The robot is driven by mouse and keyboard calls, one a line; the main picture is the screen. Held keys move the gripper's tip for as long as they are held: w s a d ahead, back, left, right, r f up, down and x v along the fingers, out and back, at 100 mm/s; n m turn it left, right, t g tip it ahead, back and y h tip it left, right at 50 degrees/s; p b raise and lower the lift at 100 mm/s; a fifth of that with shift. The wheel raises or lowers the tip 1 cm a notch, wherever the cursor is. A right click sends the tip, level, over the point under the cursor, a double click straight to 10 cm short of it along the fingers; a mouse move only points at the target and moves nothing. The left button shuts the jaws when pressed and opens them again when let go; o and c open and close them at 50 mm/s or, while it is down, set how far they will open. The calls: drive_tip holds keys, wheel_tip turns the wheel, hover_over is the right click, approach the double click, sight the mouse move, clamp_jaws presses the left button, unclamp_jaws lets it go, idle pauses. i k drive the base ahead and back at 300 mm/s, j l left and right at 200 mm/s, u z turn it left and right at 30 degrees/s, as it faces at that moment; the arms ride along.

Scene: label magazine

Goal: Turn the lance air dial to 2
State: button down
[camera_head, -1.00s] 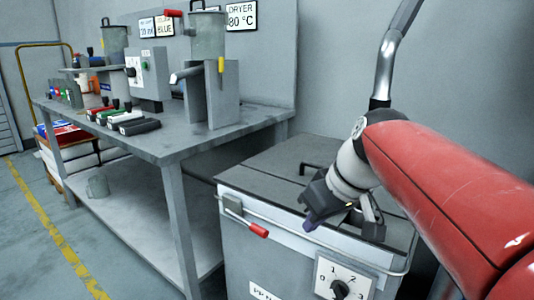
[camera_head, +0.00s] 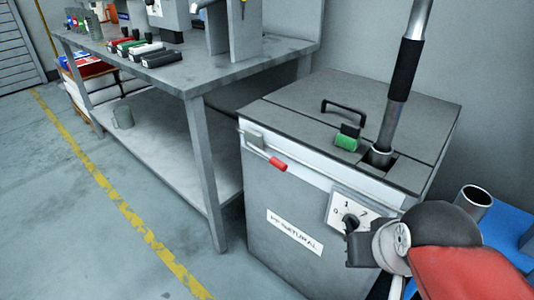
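The lance air dial is a white plate (camera_head: 339,210) on the front of a grey bin (camera_head: 290,205), near its upper right corner. The numbers 0, 1 and 2 show on it; the rest is hidden by my gripper. My gripper (camera_head: 351,226) is at the dial, its dark fingers over or against the dark knob. I cannot tell the knob's pointer direction, or whether the fingers grip it. A grey lance (camera_head: 397,100) with a black sleeve goes down into the opening in the bin's lid.
The bin has a front rail with a red grip (camera_head: 278,164), a green block (camera_head: 347,138) by the lid handle (camera_head: 344,106), and a PP NATURAL label (camera_head: 294,232). A workbench (camera_head: 190,85) stands left. A blue surface (camera_head: 508,225) lies right. The floor left is clear.

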sight(349, 222)
drive_tip(key=k, duration=0.85)
drive_tip(key=j+z, duration=0.05)
drive_tip(key=j, duration=0.05)
